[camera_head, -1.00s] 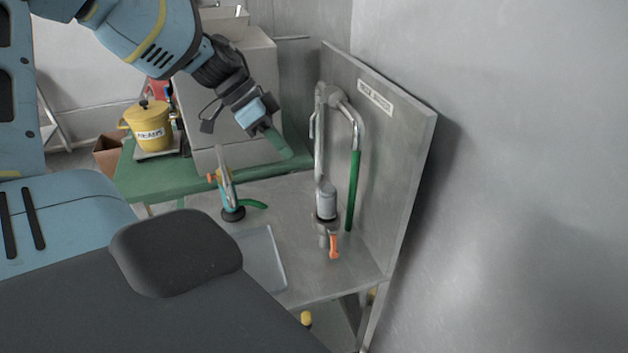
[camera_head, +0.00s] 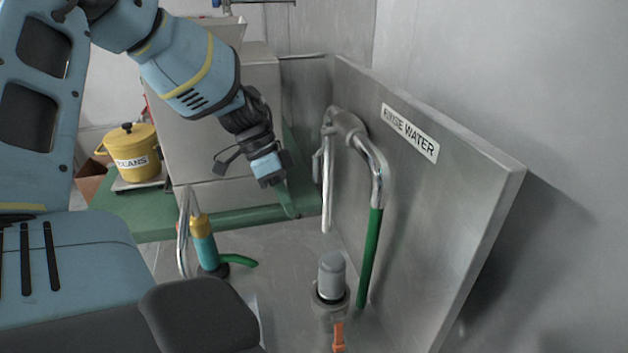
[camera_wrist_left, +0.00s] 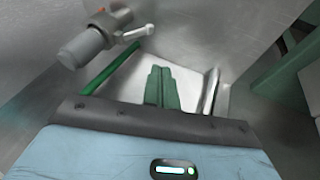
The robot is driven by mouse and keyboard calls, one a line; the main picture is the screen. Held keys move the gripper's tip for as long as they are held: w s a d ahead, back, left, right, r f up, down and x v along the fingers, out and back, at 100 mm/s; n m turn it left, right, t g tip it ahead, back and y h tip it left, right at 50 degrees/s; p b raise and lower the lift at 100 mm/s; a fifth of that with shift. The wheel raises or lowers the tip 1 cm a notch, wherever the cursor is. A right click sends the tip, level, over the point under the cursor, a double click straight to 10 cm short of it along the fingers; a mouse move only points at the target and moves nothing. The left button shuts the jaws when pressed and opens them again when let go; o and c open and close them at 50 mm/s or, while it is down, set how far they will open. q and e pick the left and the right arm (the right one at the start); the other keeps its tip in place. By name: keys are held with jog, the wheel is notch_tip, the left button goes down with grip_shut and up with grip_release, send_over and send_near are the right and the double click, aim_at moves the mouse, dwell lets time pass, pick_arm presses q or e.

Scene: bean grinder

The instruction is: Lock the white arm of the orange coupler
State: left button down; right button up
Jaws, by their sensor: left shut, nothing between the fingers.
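A coupler with a grey cylinder (camera_head: 332,277) stands upright on the metal counter, beside the green hose. An orange handle (camera_head: 338,337) hangs at its lower front, partly cut by the frame edge. My left gripper (camera_head: 289,205) has green fingers, shut and empty, above the back of the counter, apart from the coupler. The wrist view shows its fingers (camera_wrist_left: 162,87) together. My right gripper is not in view.
A metal back panel marked rinse water (camera_head: 455,190) rises at right. A bent pipe (camera_head: 375,165) with a green hose (camera_head: 369,260) comes down before it. A teal and yellow fitting (camera_head: 204,245) stands left. A yellow beans pot (camera_head: 130,150) is behind. Mid-counter is clear.

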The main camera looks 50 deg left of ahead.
pick_arm(q)
jog(key=x, duration=1)
jog(key=shift+s+b, duration=0.1)
jog(key=shift+b, duration=0.25)
jog(key=shift+s+d+f, duration=0.25)
jog(key=shift+d+f, duration=0.1)
jog(key=shift+d, duration=0.25)
jog(key=shift+s+d+f, duration=0.25)
jog(key=shift+d+f, duration=0.1)
jog(key=shift+d, duration=0.3)
jog(key=shift+s+d+f, duration=0.2)
jog(key=shift+d+f, duration=0.1)
jog(key=shift+d, duration=0.05)
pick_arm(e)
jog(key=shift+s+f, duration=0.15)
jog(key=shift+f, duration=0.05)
